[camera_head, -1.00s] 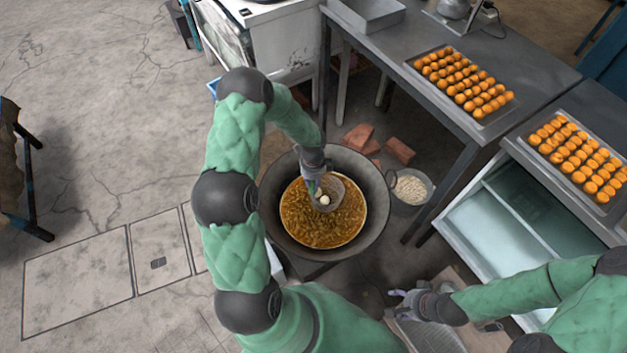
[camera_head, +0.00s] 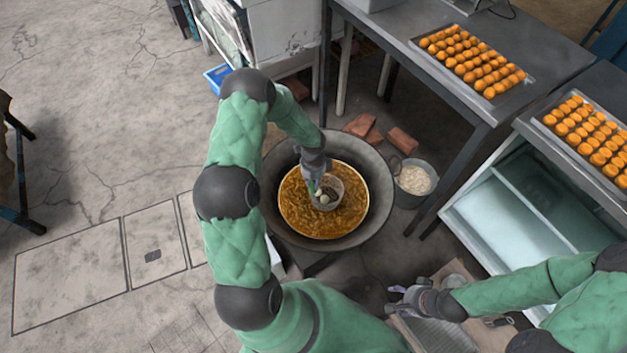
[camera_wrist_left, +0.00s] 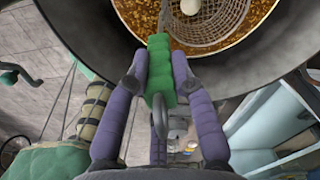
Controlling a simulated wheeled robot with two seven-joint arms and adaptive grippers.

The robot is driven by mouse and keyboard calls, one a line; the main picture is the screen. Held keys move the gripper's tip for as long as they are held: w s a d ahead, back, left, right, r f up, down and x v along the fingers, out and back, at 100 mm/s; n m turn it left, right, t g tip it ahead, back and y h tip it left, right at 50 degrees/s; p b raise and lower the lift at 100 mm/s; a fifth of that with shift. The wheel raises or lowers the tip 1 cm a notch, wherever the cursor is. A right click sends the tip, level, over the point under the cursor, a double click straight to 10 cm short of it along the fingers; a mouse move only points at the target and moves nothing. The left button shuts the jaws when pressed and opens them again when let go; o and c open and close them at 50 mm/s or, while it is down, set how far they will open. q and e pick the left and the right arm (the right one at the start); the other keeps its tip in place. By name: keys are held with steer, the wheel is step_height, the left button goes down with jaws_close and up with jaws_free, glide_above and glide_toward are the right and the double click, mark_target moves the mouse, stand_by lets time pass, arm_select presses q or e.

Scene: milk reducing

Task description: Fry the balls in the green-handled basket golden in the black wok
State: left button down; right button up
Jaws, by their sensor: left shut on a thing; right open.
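My left gripper (camera_head: 317,174) is shut on the green handle (camera_wrist_left: 160,66) of the wire basket (camera_head: 328,189). The basket is over the bubbling golden oil in the black wok (camera_head: 377,207), and how deep it sits is hard to tell. A pale ball (camera_head: 323,199) shows in the basket in the head view; others cannot be made out. The left wrist view shows the basket mesh (camera_wrist_left: 203,22) against the oil. My right gripper (camera_head: 398,299) is open and apart from the wok, at the lower right.
Trays of orange balls (camera_head: 472,62) (camera_head: 592,138) stand on the tables at the right. A metal pot (camera_head: 414,181) with pale contents sits beside the wok. Bricks (camera_head: 403,141) lie behind the wok. The floor at the left is mostly clear.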

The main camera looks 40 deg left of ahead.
mark_target(313, 193)
arm_select(q)
steer(key=shift+w+f+b, duration=0.1)
steer(key=shift+f+b, duration=3.3)
steer(key=shift+f, duration=1.15)
stand_by(3.5)
